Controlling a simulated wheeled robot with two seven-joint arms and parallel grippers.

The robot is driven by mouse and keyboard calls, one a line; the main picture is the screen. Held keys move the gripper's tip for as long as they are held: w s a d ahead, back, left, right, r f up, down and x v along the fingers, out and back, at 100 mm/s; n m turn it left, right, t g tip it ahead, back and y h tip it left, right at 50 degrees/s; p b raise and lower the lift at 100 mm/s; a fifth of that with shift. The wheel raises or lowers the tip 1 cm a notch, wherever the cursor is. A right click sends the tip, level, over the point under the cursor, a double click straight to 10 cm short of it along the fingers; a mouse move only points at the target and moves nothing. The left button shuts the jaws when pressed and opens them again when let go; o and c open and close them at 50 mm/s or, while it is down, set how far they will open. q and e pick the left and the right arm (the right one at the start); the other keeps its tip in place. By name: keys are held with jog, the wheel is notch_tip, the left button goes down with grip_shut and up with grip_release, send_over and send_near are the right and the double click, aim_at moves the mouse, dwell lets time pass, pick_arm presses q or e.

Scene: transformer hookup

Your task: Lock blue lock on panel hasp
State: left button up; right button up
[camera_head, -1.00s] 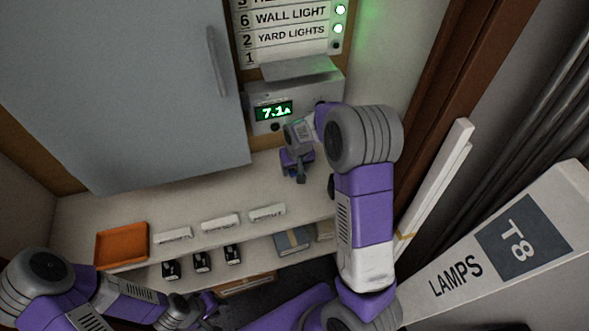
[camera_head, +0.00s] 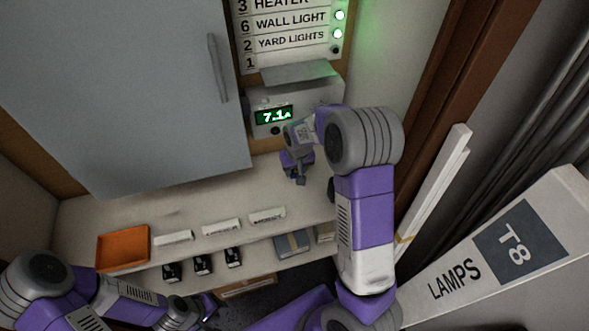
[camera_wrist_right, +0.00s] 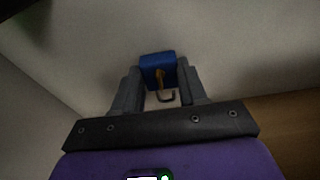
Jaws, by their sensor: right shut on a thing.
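The blue lock (camera_wrist_right: 158,62) sits between the fingertips of my right gripper in the right wrist view, with a small orange-yellow part on its face and a dark shackle loop below it. My right gripper (camera_head: 297,173) is shut on the lock. In the head view it hangs just below the meter box, above the shelf, and the lock is hard to make out there. The panel's grey door (camera_head: 120,90) stands at the upper left. I cannot make out the hasp. My left gripper (camera_head: 208,308) is low at the bottom edge, and its jaws are too small to read.
The meter box (camera_head: 290,105) reads 7.1A under the labelled breaker panel (camera_head: 290,35). The shelf (camera_head: 85,215) holds an orange tray (camera_head: 123,248) and several white labels, with several small black items below. A lamp box (camera_head: 515,250) and white strips (camera_head: 430,195) stand at right.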

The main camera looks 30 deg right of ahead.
jog(key=shift+r+p, duration=1.8)
jog(key=shift+r, duration=0.75)
